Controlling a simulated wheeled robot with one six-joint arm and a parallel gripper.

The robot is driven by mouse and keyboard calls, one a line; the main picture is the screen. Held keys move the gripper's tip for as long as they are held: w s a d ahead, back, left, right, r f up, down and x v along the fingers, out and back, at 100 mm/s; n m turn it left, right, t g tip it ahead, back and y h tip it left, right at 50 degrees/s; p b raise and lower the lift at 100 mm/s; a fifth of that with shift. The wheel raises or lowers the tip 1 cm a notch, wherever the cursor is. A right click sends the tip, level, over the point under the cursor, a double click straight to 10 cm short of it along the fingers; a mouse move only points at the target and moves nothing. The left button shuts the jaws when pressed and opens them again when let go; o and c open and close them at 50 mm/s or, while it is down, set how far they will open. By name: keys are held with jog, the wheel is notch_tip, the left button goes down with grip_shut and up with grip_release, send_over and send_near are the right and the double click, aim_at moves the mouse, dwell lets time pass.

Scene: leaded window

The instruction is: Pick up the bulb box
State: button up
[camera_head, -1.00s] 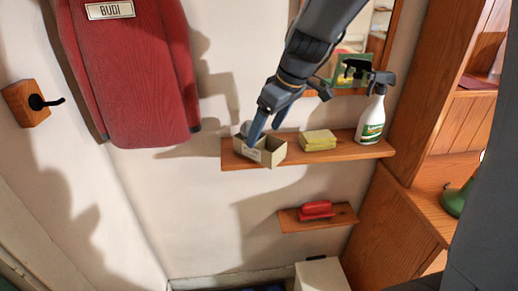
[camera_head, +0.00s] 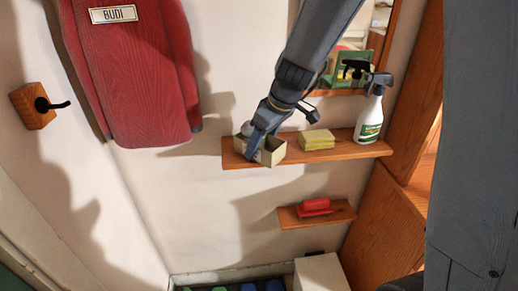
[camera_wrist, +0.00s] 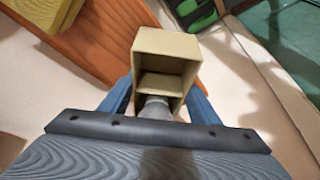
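The bulb box (camera_head: 272,152) is a small beige open-topped box near the left end of the upper wooden shelf. A grey-white bulb (camera_head: 246,128) shows at its rim. In the wrist view the box (camera_wrist: 165,45) shows its open compartments, with part of the bulb (camera_wrist: 153,104) in the near one. My gripper (camera_head: 257,147) reaches down at the box from above, with one blue finger across its front. In the wrist view the two blue fingers (camera_wrist: 160,95) lie on either side of the box. I cannot tell whether they press on it.
Yellow sponges (camera_head: 317,139) and a white spray bottle (camera_head: 370,115) stand to the right on the upper shelf (camera_head: 345,150). A lower shelf (camera_head: 335,216) holds a red brush (camera_head: 316,206). A mirror is above, and a red garment (camera_head: 130,85) hangs to the left.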

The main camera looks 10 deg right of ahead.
jog(key=c, duration=0.3)
jog(key=shift+r, duration=0.1)
